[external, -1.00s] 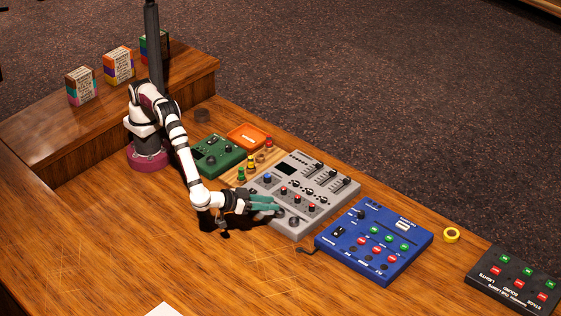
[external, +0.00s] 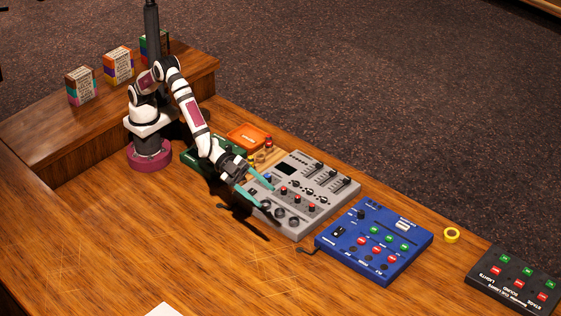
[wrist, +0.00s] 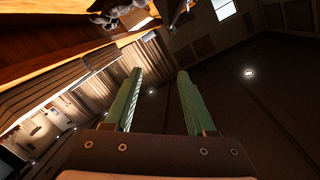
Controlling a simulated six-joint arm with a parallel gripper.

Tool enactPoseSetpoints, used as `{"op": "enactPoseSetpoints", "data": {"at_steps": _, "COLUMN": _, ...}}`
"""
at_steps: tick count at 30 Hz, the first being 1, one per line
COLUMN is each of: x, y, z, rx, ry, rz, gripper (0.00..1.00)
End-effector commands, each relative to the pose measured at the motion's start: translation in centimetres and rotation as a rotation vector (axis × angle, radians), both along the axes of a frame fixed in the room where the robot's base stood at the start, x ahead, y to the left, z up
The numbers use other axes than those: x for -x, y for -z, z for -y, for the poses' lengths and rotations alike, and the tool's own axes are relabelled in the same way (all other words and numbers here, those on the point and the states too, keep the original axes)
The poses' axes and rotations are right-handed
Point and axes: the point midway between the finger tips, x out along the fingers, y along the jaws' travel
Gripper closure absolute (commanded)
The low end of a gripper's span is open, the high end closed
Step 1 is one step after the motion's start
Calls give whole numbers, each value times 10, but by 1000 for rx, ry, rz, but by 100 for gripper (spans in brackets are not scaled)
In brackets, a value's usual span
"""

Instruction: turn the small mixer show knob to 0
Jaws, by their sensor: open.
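A grey mixer (external: 320,211) lies on the desk with faders, several small knobs and a row of larger dark knobs (external: 279,216) along its near edge. I cannot read its labels, so I cannot tell which knob is the show knob or where it points. My gripper (external: 265,196) is over the mixer's left part, its two teal fingers spread and empty. They cover part of the panel, including the area by a blue knob (external: 267,177). In the wrist view my gripper (wrist: 159,72) is open with nothing between its fingers.
A blue panel (external: 374,240) stands right of the mixer, with a yellow tape roll (external: 452,235) and a black button panel (external: 515,279) beyond. A green box (external: 195,157) and an orange tray (external: 247,137) are behind my arm.

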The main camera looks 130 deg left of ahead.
Motion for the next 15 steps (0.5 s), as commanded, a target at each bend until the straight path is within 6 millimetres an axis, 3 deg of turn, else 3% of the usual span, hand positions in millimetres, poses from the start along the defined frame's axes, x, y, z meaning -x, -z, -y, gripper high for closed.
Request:
{"op": "enactPoseSetpoints", "data": {"at_steps": 2, "x": 35, "y": 51, "z": 11, "rx": -268, "ry": 222, "rz": -196, "gripper": 44}}
{"op": "enactPoseSetpoints", "data": {"at_steps": 3, "x": 61, "y": 81, "z": 4, "rx": -427, "ry": 319, "rz": -310, "gripper": 44}}
{"op": "enactPoseSetpoints", "data": {"at_steps": 5, "x": 102, "y": 121, "z": -25, "rx": -683, "ry": 430, "rz": -478, "gripper": 44}}
{"op": "enactPoseSetpoints", "data": {"at_steps": 7, "x": 144, "y": 149, "z": -76, "rx": -989, "ry": 506, "rz": -636, "gripper": 44}}
{"op": "enactPoseSetpoints", "data": {"at_steps": 9, "x": 171, "y": 154, "z": -128, "rx": -1284, "ry": 535, "rz": -734, "gripper": 44}}
{"op": "enactPoseSetpoints", "data": {"at_steps": 12, "x": 188, "y": 138, "z": -183, "rx": -1646, "ry": 529, "rz": -772, "gripper": 44}}
{"op": "enactPoseSetpoints", "data": {"at_steps": 15, "x": 190, "y": 111, "z": -210, "rx": -1941, "ry": 504, "rz": -716, "gripper": 44}}
